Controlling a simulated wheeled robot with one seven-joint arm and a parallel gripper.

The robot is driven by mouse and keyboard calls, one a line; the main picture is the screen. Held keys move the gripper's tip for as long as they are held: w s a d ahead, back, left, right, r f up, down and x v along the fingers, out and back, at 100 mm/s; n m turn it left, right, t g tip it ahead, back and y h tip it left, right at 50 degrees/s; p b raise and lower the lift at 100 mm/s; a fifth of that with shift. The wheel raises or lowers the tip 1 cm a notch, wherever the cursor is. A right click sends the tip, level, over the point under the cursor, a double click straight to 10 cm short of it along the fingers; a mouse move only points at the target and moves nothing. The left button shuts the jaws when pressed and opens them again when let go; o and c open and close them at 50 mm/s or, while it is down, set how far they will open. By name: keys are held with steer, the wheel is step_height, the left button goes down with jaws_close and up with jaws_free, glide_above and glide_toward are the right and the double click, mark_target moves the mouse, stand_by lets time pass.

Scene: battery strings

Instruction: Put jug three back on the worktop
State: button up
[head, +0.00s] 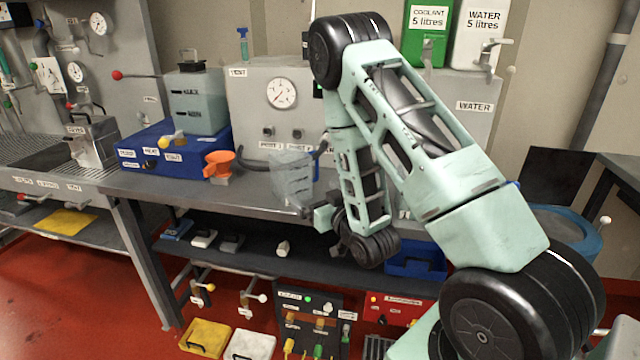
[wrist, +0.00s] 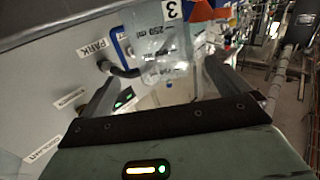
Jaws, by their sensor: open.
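Jug three is a clear measuring jug (head: 292,178) at the front of the grey worktop (head: 140,182), below the gauge panel. I cannot tell whether its base rests on the worktop. In the wrist view the jug (wrist: 150,45) shows a "3" label and volume marks, and looks upside down there. My gripper (head: 312,211) is beside the jug's lower right in the head view. In the wrist view my gripper (wrist: 165,70) has its two fingers spread apart, with the jug just beyond and partly between them. Contact with the fingers cannot be told.
A gauge panel (head: 262,95) rises behind. A lower shelf (head: 250,255) holds small items. My arm hides the worktop's right part.

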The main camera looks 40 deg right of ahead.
steer(key=shift+s+a+r+p, duration=0.1)
steer(key=shift+s+p, duration=0.6)
steer(key=shift+p, duration=0.55)
steer(key=w+a+n+g+y, duration=0.1)
steer(key=w+a+g+y, duration=0.25)
steer(key=a, duration=0.75)
steer(key=s+a+r+n+g+y, duration=0.25)
steer(key=s+a+g, duration=0.45)
steer(key=a, duration=0.6)
steer(key=s+a+r+n+g+h, duration=0.1)
steer(key=s+r+g, duration=0.1)
steer(key=s, duration=0.5)
steer(key=s+a+r+n+g+h, duration=0.1)
steer(key=s+a+r+n+g, duration=0.1)
steer(key=s, duration=0.6)
steer(key=s+a+r+n+g+h, duration=0.1)
steer(key=s+r+n+g, duration=0.1)
steer(key=s, duration=0.6)
steer(key=shift+s+a+r+g, duration=0.15)
steer(key=shift+a+r+g, duration=0.1)
steer(key=shift+r+g, duration=0.55)
